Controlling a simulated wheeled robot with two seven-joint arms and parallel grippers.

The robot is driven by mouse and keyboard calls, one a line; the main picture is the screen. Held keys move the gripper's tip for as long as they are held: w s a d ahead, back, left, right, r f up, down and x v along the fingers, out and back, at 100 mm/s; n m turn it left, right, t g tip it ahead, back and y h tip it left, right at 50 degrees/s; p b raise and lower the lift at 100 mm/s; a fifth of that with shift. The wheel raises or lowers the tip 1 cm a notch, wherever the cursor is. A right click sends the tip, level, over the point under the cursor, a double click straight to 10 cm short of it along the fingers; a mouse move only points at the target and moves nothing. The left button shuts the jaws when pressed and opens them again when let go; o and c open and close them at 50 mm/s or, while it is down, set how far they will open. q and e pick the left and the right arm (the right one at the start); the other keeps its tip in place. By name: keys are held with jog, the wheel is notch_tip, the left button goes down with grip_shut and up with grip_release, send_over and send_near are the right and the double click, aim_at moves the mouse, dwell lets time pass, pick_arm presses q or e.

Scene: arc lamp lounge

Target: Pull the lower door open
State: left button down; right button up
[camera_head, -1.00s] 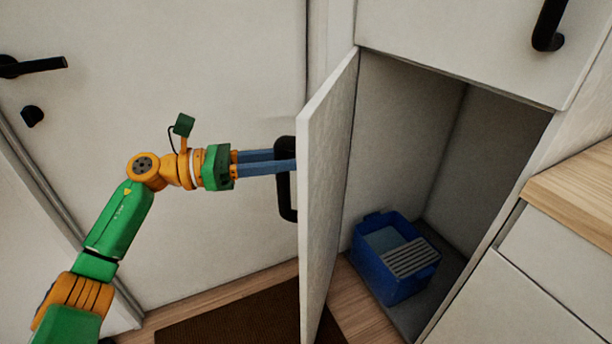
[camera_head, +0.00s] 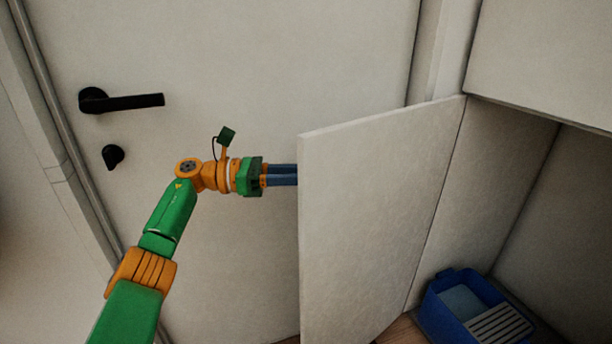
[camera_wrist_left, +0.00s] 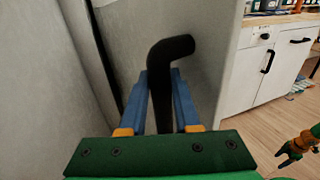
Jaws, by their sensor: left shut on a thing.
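The lower door (camera_head: 375,220) is a pale panel standing wide open, swung out to the left of the cabinet opening. Its black handle (camera_wrist_left: 165,75) shows in the left wrist view, between the blue fingers of my left gripper (camera_wrist_left: 166,100). My left gripper is shut on the handle. In the head view the blue fingers (camera_head: 283,175) reach behind the door's free edge, and the handle and fingertips are hidden by the door.
A blue bin (camera_head: 470,310) with a grey slatted part sits inside the open cabinet. A large white room door with a black lever handle (camera_head: 122,102) stands behind my left arm. In the wrist view, a white cabinet with a wooden top (camera_wrist_left: 275,60) stands at the right.

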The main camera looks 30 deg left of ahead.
pick_arm(q)
jog(key=shift+w+a, duration=0.1)
jog(key=shift+a, duration=0.05)
jog(key=c, duration=1.1)
grip_release()
jog(key=shift+r, duration=0.1)
jog(key=o, duration=0.5)
jog(key=shift+w, duration=0.15)
jog(key=v, duration=0.7)
